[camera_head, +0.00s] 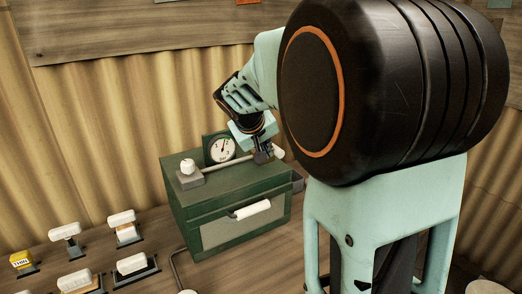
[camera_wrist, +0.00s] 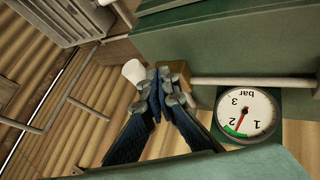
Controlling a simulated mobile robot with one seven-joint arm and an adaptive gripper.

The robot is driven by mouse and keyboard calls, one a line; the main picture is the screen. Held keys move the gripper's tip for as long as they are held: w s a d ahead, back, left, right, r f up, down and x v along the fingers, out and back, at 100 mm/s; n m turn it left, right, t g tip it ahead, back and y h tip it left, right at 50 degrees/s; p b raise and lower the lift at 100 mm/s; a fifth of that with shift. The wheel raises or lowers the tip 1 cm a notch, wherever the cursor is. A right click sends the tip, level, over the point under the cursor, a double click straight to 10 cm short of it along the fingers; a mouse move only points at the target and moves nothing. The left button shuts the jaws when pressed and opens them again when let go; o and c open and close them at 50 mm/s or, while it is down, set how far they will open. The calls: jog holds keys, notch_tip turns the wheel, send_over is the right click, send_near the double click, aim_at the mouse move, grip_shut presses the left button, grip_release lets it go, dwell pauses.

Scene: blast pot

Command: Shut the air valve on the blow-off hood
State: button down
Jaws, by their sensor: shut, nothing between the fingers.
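The blow-off hood (camera_head: 240,192) is a dark green box with a window and a white front handle; its green side also shows in the wrist view (camera_wrist: 222,42). A pale pipe (camera_head: 226,163) runs along its top to a brass valve body (camera_wrist: 179,70). The white valve handle (camera_wrist: 134,73) shows beside my fingertips; in the head view (camera_head: 279,152) it sits just right of them. My gripper (camera_head: 262,153) is shut and empty at the valve; its fingers (camera_wrist: 163,86) partly cover the valve body. I cannot tell whether they touch the handle.
A round gauge (camera_head: 222,149) stands behind the pipe; in the wrist view its needle points between 1 and 2 bar. A white knob (camera_head: 188,166) sits at the pipe's left end. The corrugated wall (camera_head: 120,120) is close behind.

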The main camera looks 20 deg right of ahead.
jog(key=shift+d, duration=0.1)
jog(key=shift+s+d+n+p, duration=0.1)
jog(key=shift+d+n+p, duration=0.2)
jog(key=shift+p, duration=0.1)
